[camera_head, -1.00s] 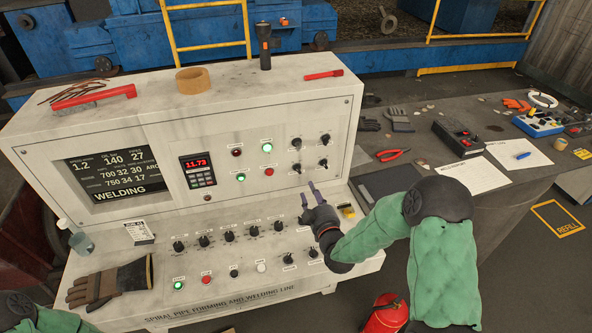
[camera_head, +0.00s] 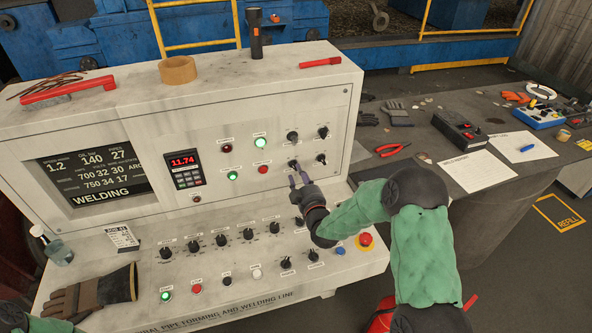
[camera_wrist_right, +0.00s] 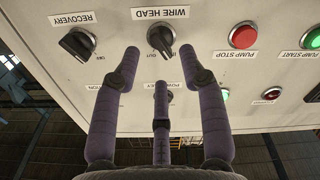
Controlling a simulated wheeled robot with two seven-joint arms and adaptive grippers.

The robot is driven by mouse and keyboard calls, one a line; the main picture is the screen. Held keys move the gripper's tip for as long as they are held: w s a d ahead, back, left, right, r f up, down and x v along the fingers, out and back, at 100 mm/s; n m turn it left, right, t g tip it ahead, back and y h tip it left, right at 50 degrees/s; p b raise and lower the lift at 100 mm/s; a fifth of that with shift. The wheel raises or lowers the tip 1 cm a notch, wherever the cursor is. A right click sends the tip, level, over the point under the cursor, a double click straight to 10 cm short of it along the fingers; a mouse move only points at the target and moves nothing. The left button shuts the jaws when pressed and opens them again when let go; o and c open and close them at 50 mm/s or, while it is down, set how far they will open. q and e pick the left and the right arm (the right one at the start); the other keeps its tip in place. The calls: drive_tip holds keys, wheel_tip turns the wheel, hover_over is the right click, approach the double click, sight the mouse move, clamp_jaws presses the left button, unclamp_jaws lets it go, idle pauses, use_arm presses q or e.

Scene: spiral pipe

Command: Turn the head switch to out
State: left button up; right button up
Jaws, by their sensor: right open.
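The head switch is the black rotary knob (camera_wrist_right: 161,40) labelled WIRE HEAD, seen upside down in the right wrist view. In the head view the knob (camera_head: 293,165) sits in the lower row of the upright panel, right of a red button. My right gripper (camera_head: 296,180) is open just in front of and below the knob. In the right wrist view its fingertips (camera_wrist_right: 160,65) are spread to either side of the knob, apparently not touching it. My left gripper is out of view.
The recovery knob (camera_wrist_right: 78,43) and red pump stop button (camera_wrist_right: 243,36) flank the switch closely. Below is the sloped desk with several knobs and a red emergency button (camera_head: 365,240). A work glove (camera_head: 90,292) lies at its left.

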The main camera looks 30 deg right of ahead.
sight(294, 166)
drive_tip(key=shift+x, duration=1.95)
clamp_jaws()
